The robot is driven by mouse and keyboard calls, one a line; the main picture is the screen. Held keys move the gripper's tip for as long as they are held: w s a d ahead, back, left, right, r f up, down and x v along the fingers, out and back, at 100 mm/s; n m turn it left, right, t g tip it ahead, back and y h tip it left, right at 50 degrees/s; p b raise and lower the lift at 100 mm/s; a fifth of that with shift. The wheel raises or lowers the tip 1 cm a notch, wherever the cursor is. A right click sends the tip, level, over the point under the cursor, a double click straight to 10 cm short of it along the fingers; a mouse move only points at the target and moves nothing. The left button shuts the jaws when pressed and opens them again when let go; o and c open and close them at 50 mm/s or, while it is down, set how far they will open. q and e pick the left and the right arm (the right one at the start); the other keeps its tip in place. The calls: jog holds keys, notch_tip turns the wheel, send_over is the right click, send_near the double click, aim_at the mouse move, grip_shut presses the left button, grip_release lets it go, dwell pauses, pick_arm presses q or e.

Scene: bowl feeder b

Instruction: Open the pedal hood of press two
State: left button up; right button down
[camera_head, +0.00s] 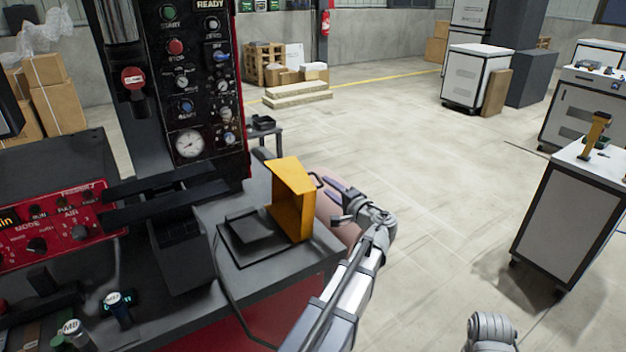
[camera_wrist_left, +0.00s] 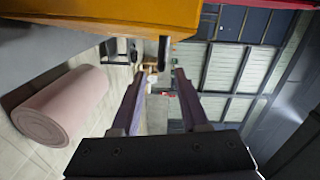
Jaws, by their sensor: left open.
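The yellow pedal hood (camera_head: 293,203) stands upright at the right end of the table, beside a flat black pedal base (camera_head: 245,240) that is uncovered on its left. A small dark handle (camera_head: 316,180) sticks out from the hood's right side. My left gripper (camera_head: 334,202) is open and empty just right of the hood, its fingers pointing toward it. In the left wrist view the hood (camera_wrist_left: 110,12) fills the top left, and the dark handle (camera_wrist_left: 164,52) hangs down just beyond the open fingertips (camera_wrist_left: 160,75). I see no contact with the handle.
The press panel (camera_head: 195,85) with buttons and a gauge stands behind the pedal base. A red control box (camera_head: 60,225) is at the left. A pink roll (camera_wrist_left: 65,105) lies beyond the table's right side. A white cabinet (camera_head: 565,215) stands right, with open floor between.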

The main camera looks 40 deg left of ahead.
aim_at(313, 174)
pick_arm(q)
jog(key=shift+x, duration=0.75)
jog(key=shift+x, duration=3.9)
jog(key=shift+r, duration=0.15)
grip_shut()
jog(key=shift+s, duration=0.15)
